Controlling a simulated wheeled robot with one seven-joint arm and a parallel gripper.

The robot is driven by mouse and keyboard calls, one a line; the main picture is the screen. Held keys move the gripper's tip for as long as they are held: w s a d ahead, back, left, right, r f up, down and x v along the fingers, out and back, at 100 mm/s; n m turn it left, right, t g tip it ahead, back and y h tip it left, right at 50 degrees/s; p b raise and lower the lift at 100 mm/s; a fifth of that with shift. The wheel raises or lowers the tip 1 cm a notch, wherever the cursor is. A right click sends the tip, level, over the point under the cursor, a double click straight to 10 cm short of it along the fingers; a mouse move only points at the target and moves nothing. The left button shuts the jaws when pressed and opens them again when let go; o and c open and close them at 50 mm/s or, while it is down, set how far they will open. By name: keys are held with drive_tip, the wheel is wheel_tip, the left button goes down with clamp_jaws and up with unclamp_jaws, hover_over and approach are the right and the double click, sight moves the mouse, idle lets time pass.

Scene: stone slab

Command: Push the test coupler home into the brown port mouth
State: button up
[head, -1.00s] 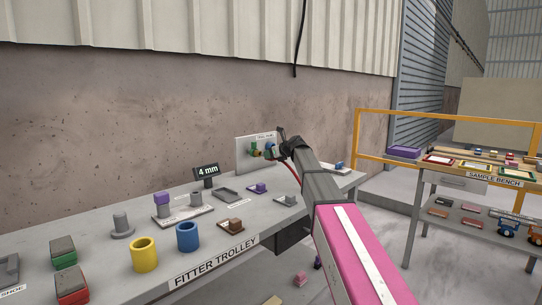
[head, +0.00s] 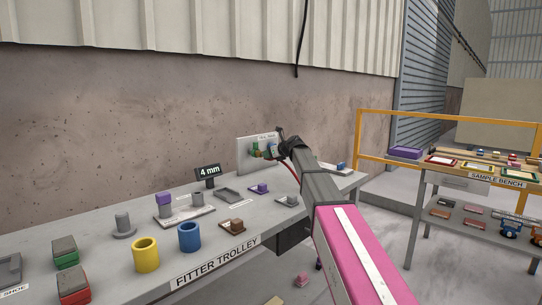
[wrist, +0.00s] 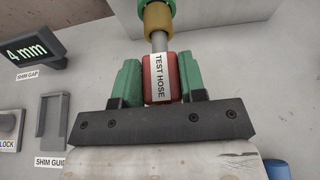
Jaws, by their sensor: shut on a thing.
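The test coupler (wrist: 150,78), a red body with a white TEST HOSE label, is held between the two green fingers of my gripper (wrist: 153,84), which is shut on it. Its grey metal nose (wrist: 158,42) points at the brown port mouth (wrist: 158,17) and meets its near rim in the wrist view. A length of nose shows between the red body and the mouth; how deep the tip sits is hidden. A green part shows behind the brown mouth. In the head view my gripper (head: 272,150) is at the upright white panel (head: 246,162), and the coupler is hard to make out.
The panel stands at the back of the fitter trolley (head: 210,255). A 4 mm display (head: 208,171), a grey shim guide (wrist: 52,122), yellow (head: 145,255) and blue (head: 189,237) cups and several small blocks stand to the left. A sample bench (head: 480,177) is at right.

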drive_tip(key=shift+w+a, duration=0.8)
drive_tip(key=shift+w, duration=0.05)
drive_tip(key=o, duration=1.1)
drive_tip(key=v, duration=1.1)
